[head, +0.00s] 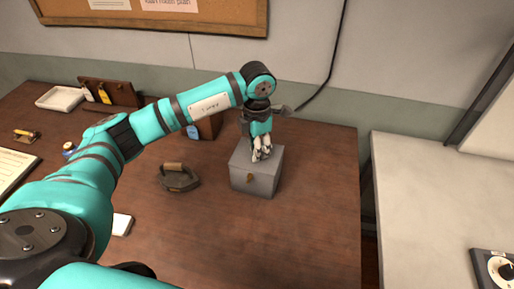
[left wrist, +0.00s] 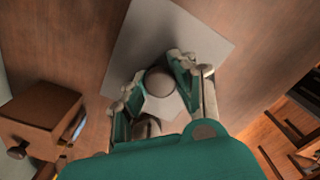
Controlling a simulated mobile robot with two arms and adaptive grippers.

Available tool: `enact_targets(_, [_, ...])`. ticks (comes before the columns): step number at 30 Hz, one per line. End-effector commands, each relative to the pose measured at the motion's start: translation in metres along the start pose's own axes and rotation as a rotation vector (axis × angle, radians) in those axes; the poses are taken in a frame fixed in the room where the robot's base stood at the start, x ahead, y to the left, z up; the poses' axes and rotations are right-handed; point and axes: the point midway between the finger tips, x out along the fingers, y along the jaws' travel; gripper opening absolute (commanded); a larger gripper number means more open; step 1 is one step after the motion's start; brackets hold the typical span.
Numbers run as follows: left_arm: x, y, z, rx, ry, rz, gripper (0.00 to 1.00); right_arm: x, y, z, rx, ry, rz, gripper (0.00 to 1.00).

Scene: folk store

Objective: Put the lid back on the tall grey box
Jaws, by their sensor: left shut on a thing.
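The grey box (head: 258,187) stands on the brown desk, with a small brass-coloured catch on its front. Its flat grey lid (head: 241,158) lies across the top of the box, and I cannot tell whether it sits fully down. My left gripper (head: 262,154) points down over the middle of the lid. In the left wrist view the lid (left wrist: 150,35) shows as a grey square with a round dark knob (left wrist: 160,80). The left gripper (left wrist: 160,92) has its fingers on both sides of the knob and is shut on it. My right gripper is out of view.
A dark iron with a wooden handle (head: 178,177) stands left of the box. A brown wooden box (head: 208,127) is behind my arm. A white tray (head: 60,98) lies far left. The desk (head: 315,215) is clear right of the box; a pale counter (head: 430,200) lies beyond.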

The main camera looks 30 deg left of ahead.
Motion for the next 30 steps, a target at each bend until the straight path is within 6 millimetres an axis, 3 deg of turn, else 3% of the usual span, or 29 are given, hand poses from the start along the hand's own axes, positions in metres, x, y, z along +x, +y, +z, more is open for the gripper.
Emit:
enact_targets(9, [-0.0002, 0.0, -0.0001, 0.0, 0.0, 0.0, 0.0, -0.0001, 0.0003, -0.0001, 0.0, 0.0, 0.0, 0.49])
enact_targets(10, [-0.0002, 0.0, -0.0001, 0.0, 0.0, 0.0, 0.26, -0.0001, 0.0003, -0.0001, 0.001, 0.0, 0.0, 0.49])
enact_targets(16, [-0.0001, 0.0, -0.0001, 0.0, 0.0, 0.0, 0.52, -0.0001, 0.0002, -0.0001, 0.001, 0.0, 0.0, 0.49])
enact_targets(22, [0.0001, -0.0001, -0.0002, 0.0, 0.001, 0.0, 0.53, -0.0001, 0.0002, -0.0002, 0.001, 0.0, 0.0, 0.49])
enact_targets(27, [0.0002, -0.0001, -0.0002, 0.0, 0.001, 0.0, 0.75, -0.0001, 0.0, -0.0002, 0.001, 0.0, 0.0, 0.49])
enact_targets(30, [0.0002, -0.0001, -0.0002, 0.0, 0.001, 0.0, 0.75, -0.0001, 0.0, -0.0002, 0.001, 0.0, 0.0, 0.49])
